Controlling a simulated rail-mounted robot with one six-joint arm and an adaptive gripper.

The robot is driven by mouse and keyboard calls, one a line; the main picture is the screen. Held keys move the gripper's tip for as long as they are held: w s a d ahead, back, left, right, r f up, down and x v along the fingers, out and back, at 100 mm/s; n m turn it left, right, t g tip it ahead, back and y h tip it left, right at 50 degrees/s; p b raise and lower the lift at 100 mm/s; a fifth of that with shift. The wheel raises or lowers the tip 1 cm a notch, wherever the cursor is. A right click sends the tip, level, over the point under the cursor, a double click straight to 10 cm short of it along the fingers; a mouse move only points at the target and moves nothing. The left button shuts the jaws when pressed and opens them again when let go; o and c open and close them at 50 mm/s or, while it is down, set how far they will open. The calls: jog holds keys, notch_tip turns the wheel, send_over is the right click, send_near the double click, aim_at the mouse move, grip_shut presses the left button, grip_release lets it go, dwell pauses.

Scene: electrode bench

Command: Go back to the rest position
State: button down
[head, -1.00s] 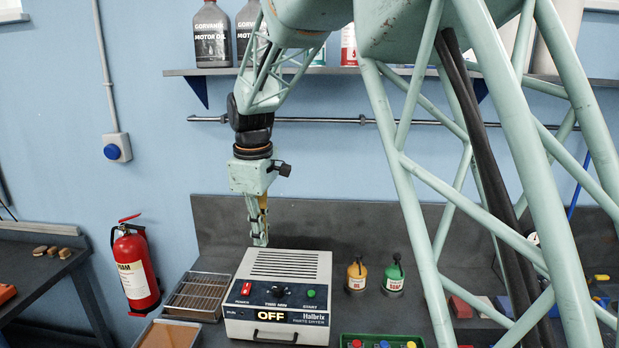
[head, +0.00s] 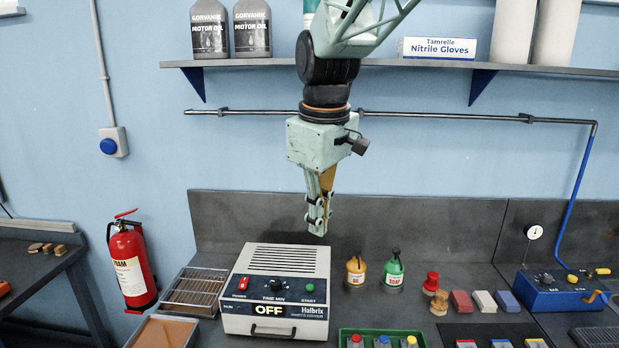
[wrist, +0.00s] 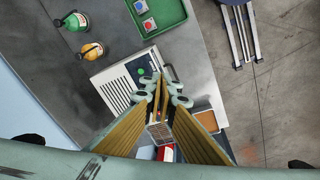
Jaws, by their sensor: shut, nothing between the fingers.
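My gripper (head: 318,218) hangs pointing down in the head view, above and behind the right rear corner of the parts dryer (head: 276,285). It is shut and empty. In the wrist view its fingers (wrist: 162,85) come together with nothing between them, and they partly cover the dryer below. The dryer is a light grey box with a vented top, a red power switch, a green start button and a display reading OFF.
Yellow (head: 356,268) and green (head: 394,270) bottles stand right of the dryer, with a green tray (head: 362,333) in front. A wire-rack tray (head: 197,291) lies to its left. The shelf (head: 440,66) with oil bottles (head: 251,28) and a wall pipe (head: 420,118) are behind my arm.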

jog(key=s+d+m+t+b, duration=0.1)
jog(key=s+d+m+b, duration=0.15)
jog(key=s+d, duration=0.4)
jog(key=s+d+f+m+b, duration=0.1)
jog(key=s+d+m, duration=0.25)
jog(key=s, duration=0.65)
jog(key=s+d+m+t+b, duration=0.1)
jog(key=s+d+m, duration=0.1)
jog(key=s+d, duration=0.55)
jog(key=s+f+m+b, duration=0.1)
jog(key=s+f, duration=0.1)
jog(key=s, duration=0.3)
jog(key=s+d+f+m+b, duration=0.1)
jog(key=s+f, duration=0.2)
jog(key=s, duration=0.3)
jog(key=shift+s+d+m, duration=0.25)
jog(key=shift+d+m, duration=0.05)
jog(key=c, duration=3.3)
grip_release()
jog(key=shift+c, duration=0.2)
